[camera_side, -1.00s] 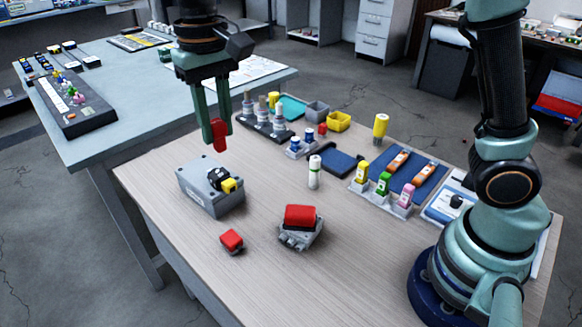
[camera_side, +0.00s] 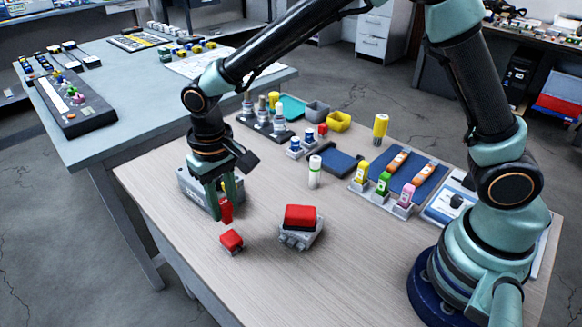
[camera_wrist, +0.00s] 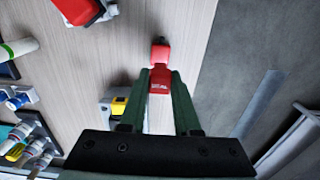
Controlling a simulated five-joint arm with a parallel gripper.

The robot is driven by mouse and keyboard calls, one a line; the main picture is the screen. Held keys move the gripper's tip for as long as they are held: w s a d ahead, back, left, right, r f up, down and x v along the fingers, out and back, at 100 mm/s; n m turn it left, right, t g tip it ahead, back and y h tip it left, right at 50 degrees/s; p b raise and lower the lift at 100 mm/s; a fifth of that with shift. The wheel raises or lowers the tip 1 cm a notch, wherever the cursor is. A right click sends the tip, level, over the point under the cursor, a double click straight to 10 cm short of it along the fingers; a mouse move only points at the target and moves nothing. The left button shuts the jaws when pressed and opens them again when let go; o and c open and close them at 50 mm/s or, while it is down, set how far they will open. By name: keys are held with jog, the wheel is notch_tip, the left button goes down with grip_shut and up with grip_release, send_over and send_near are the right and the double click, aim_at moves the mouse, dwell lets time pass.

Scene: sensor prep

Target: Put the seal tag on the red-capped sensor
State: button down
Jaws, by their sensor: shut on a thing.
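My gripper (camera_side: 227,198) is shut on a red seal tag (camera_side: 226,212), which hangs down between the fingertips. In the wrist view the tag (camera_wrist: 160,82) shows small pale markings. A small block with a red cap (camera_side: 231,239) and a grey base stands on the table just below and in front of the tag. In the wrist view this block (camera_wrist: 160,52) lies right beyond the tag; I cannot tell whether they touch. A larger grey unit with a red top (camera_side: 300,216) stands to the right, apart from my gripper. I cannot tell for sure which one is the red-capped sensor.
A grey box (camera_side: 190,186) stands behind my gripper, partly hidden; its yellow part (camera_wrist: 119,105) shows in the wrist view. A white bottle with a green band (camera_side: 315,172) stands behind the larger unit. Racks and bins fill the table's back.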

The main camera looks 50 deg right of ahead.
aim_at(228, 223)
jog(key=shift+f, duration=2.15)
jog(key=shift+f, duration=0.15)
jog(key=c, duration=0.6)
grip_release()
